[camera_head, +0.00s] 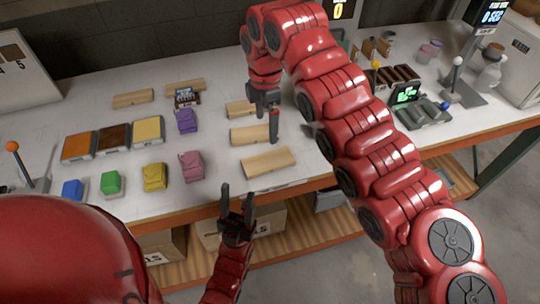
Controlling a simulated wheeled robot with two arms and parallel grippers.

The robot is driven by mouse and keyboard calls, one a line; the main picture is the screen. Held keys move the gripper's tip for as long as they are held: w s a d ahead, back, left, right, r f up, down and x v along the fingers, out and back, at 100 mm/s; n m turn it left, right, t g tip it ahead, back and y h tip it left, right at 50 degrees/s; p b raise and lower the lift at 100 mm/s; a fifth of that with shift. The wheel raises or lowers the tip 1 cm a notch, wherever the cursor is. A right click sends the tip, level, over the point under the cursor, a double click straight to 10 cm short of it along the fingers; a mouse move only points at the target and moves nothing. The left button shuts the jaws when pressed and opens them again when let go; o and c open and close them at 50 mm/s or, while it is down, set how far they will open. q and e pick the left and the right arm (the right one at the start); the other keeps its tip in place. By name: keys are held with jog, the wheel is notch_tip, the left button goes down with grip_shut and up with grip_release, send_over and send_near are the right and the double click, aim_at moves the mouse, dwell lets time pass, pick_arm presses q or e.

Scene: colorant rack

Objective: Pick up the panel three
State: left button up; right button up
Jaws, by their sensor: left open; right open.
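Several light wooden panels lie flat on the white table; no number is readable on them, so I cannot tell which is panel three. One panel (133,99) is at the back left, another (185,86) is right of it, and three are stacked in a column: back (238,109), middle (248,135) and front (268,162). My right gripper (263,120) points down, open and empty, with its fingers over the right ends of the back and middle panels. Contact is unclear. My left gripper (238,200) is open and empty by the table's front edge, pointing up.
Orange, brown and yellow trays (113,138) stand left of the panels. Purple (187,121), pink (191,165), yellow, green and blue blocks sit near them. A small dark box (186,97) is by the back panel. My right arm hides mid-table.

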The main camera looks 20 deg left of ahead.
jog(key=p, duration=0.3)
send_over(269, 160)
jog(key=f, duration=0.9)
jog(key=shift+s+a+f, duration=0.15)
jog(key=shift+s+f, duration=0.1)
jog(key=shift+s, duration=0.15)
jog(key=shift+w+f, duration=0.1)
jog(key=shift+f, duration=0.3)
jog(key=f+p, duration=0.1)
jog(key=f, duration=0.2)
jog(key=f+p, duration=0.1)
jog(key=shift+w+d+f+p, duration=0.25)
jog(key=shift+w+p, duration=0.05)
jog(key=shift+f, duration=0.15)
jog(key=c, duration=1.3)
jog(key=shift+o, duration=0.2)
jog(key=shift+r, duration=0.2)
